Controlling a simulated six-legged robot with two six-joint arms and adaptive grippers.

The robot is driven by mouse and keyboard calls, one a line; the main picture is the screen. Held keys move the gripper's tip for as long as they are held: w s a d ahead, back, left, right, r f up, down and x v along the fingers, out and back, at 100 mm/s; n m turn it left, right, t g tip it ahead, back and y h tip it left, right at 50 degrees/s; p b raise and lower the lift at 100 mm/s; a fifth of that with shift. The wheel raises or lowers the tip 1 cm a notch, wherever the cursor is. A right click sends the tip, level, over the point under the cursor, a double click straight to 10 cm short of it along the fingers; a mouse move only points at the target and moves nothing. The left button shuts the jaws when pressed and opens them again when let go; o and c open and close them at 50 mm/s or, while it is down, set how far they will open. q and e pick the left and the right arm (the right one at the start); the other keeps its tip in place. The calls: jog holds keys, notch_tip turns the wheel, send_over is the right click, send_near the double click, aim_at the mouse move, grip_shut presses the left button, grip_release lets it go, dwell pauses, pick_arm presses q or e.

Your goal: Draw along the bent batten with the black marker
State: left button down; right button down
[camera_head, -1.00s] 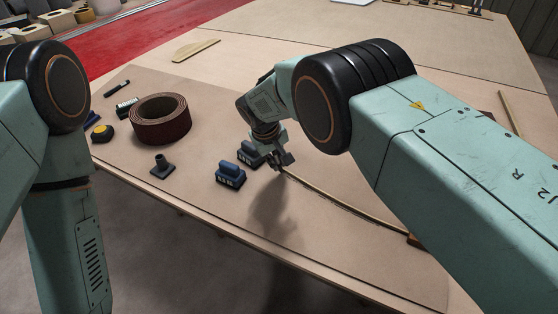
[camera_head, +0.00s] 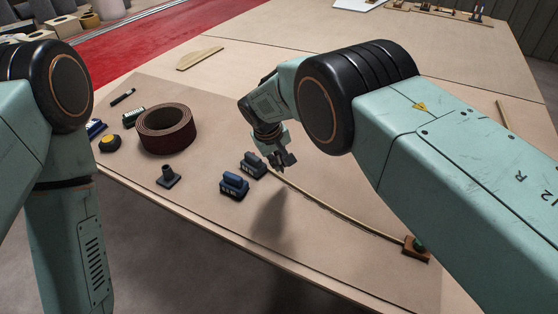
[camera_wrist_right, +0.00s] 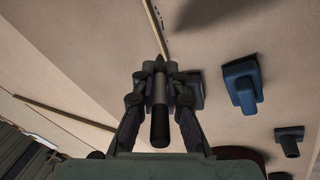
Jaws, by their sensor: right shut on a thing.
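My right gripper (camera_head: 284,163) is shut on the black marker (camera_wrist_right: 160,110), which lies between its fingers in the right wrist view. The marker's tip points toward the bent batten (camera_wrist_right: 155,28). In the head view the batten (camera_head: 335,210) is a thin pale strip curving from beside the blue weights to a brown block at the right. The gripper is close to the batten's left end. I cannot tell whether the tip touches the sheet. A thin dark edge runs along the batten; I cannot tell if it is ink or shadow. My left gripper is out of view.
Two blue weights (camera_head: 234,184) (camera_head: 253,165) sit at the batten's left end, close to my right gripper. A brown block (camera_head: 415,249) is at its right end. A dark red coil (camera_head: 166,128), a small dark stand (camera_head: 169,176) and a dark pen-like item (camera_head: 122,96) lie further left.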

jog(key=shift+r+p, duration=4.15)
jog(key=shift+r, duration=0.25)
jog(key=shift+f, duration=0.1)
